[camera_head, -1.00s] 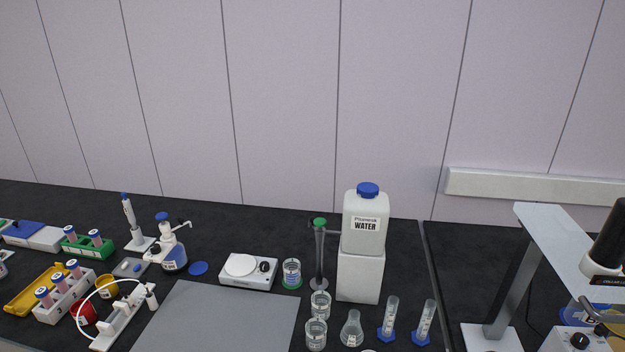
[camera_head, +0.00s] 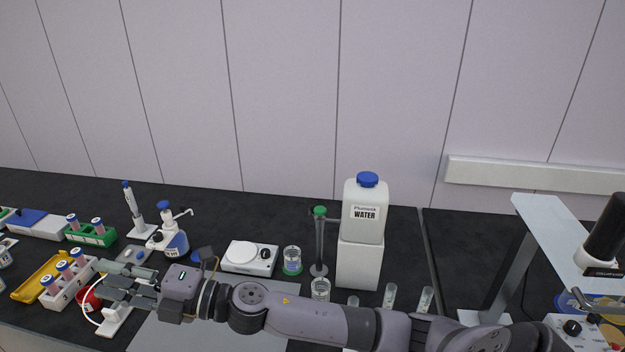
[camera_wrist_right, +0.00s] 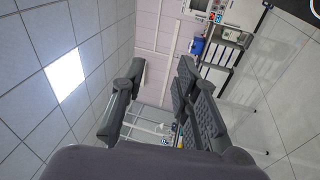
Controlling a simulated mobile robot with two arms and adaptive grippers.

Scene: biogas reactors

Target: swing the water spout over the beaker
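The white water container (camera_head: 364,212) with a blue cap stands on a white block (camera_head: 359,265) in the head view. Just left of it is a dark grey upright with a green top (camera_head: 320,211), apparently the spout fitting; its outlet is too small to make out. A clear beaker (camera_head: 320,289) stands just in front of the upright, its lower part hidden by my right arm. Another glass vessel (camera_head: 292,257) on a green base stands to its left. My right gripper (camera_head: 102,283) is far left of the spout, open and empty; its fingers are apart in the wrist view (camera_wrist_right: 162,70). My left gripper is out of view.
A white balance (camera_head: 249,258) stands left of the glassware. A blue-topped dispenser bottle (camera_head: 171,235), a pipette stand (camera_head: 135,215) and a tube rack (camera_head: 68,279) are near my right gripper. Cylinders (camera_head: 389,294) stand behind my right arm. A metal stand (camera_head: 550,232) is at right.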

